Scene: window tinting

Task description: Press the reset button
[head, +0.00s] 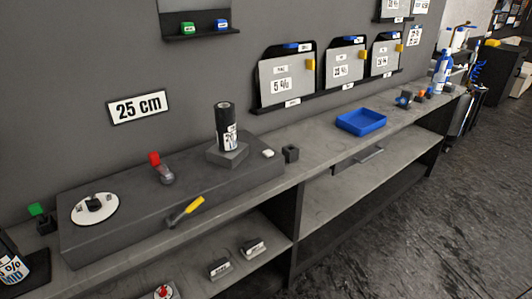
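No label reading "reset" is legible, so I cannot tell which control is the reset button. A small red-topped piece on a white base (163,292) is cut off by the bottom edge, at the lower shelf. A red-topped lever or knob (155,159) stands on the dark raised slab. A round white plate with a black knob (96,208) lies at the slab's left end. A green-topped black piece (38,211) stands left of the slab. Neither of my grippers is in view.
The dark slab (130,235) carries a black canister (226,127) and a yellow-handled tool (186,211). A blue tray (361,122) sits further right on the grey bench. Film holders (286,80) hang on the wall. The floor (420,220) at right is clear.

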